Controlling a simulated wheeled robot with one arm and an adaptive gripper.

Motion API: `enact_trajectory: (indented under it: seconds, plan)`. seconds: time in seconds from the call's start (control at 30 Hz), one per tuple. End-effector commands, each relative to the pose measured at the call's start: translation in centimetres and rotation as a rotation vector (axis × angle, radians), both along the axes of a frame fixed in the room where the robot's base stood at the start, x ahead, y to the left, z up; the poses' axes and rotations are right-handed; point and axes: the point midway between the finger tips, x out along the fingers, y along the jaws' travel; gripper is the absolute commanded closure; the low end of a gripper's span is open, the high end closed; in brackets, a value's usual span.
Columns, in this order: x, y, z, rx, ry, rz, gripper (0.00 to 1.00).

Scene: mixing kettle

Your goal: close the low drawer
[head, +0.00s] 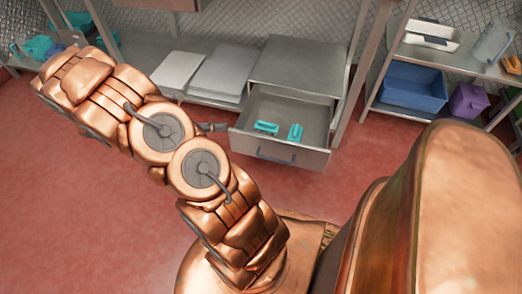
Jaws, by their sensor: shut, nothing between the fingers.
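The low drawer (279,153) is pulled out from the grey cabinet (298,66) under the steel table. Its front panel with a dark handle (275,155) faces me. Two teal-handled items (266,127) lie inside the drawer. My gripper (214,127) shows only as a small dark grey tip, at the left side of the drawer near its front corner. The rest of it is hidden behind my copper arm. The tip looks shut and empty; I cannot tell whether it touches the drawer.
Pale flat sheets or trays (215,72) lie on the low shelf left of the cabinet. A table leg (359,80) stands right of the drawer. A rack at right holds a blue bin (413,88) and a purple container (467,102). Red floor (330,190) before the drawer is clear.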

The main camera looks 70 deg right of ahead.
Motion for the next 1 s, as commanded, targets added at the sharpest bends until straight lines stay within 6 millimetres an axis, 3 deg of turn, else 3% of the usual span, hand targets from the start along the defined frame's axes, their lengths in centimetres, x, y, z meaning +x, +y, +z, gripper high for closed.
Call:
enact_trajectory:
  seconds: [0.03, 0.3, 0.6, 0.8, 1.0]
  plan:
    - [0.0, -0.7, -2.7, 0.023, 0.052, 0.020, 1.00]
    - [0.4, -3.9, -12.0, 0.159, 0.319, 0.143, 1.00]
    - [0.1, -6.2, -22.8, 0.329, 0.599, 0.263, 1.00]
    - [-0.2, -6.8, -27.6, 0.409, 0.715, 0.316, 1.00]
    - [-0.6, -7.1, -29.1, 0.439, 0.756, 0.335, 1.00]
